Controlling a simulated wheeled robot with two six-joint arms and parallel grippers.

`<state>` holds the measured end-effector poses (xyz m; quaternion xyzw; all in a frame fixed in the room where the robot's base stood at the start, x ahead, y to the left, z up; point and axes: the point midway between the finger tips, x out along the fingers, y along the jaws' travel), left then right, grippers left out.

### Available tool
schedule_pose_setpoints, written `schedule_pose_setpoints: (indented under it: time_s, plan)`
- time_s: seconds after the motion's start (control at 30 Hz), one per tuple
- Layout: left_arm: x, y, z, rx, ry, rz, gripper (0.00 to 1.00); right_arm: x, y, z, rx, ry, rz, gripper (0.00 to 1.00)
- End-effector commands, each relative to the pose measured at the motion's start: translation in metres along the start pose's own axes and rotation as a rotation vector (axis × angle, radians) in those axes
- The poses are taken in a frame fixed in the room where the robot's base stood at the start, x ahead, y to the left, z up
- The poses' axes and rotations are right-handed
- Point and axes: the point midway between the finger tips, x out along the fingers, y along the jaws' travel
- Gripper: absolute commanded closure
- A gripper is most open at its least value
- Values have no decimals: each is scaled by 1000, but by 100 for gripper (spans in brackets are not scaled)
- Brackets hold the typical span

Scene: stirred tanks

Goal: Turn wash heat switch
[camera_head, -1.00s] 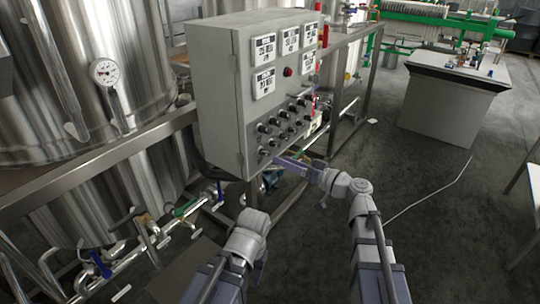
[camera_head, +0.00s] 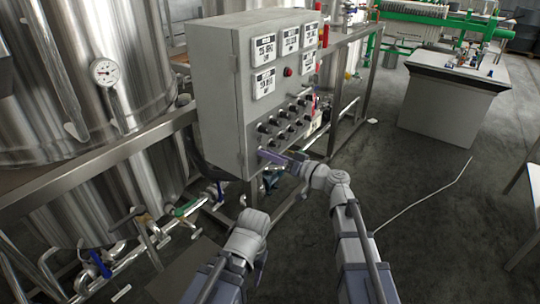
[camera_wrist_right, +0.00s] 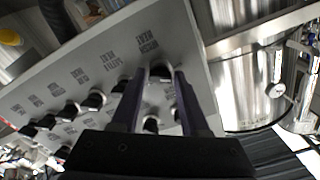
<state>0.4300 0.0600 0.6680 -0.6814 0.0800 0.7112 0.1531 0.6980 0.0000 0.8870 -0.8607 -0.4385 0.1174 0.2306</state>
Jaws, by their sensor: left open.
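The grey control box (camera_head: 217,95) carries rows of black knob switches (camera_head: 277,131) low on its front. My right gripper (camera_head: 266,155) is at the lower left corner of the switch rows. In the right wrist view its fingers (camera_wrist_right: 160,78) are apart, with one black knob (camera_wrist_right: 160,71) between or just beyond their tips. I see gaps beside the knob; contact is unclear. My left gripper (camera_head: 262,262) hangs low in front of the box, away from the switches, its fingers hardly visible.
White display panels (camera_head: 264,49) and a red button (camera_head: 288,71) sit above the switches. A steel tank (camera_head: 60,80) with a gauge (camera_head: 104,71) stands at left, above pipes and valves. A metal frame surrounds the box.

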Motion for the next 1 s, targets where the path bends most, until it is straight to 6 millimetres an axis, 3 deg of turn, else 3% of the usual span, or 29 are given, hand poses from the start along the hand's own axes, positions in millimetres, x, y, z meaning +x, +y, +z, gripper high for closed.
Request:
schedule_pose_setpoints:
  time_s: [0.07,0.37,0.77,1.0]
  plan:
    - [0,0,0,0,0,0,50,0,0,0,0,0,0,65]
    - [0,0,0,0,0,0,50,0,0,0,0,0,0,99]
    - [0,0,0,0,0,0,50,0,0,0,20,0,0,100]
    - [0,0,0,0,0,0,50,0,0,0,140,0,0,100]
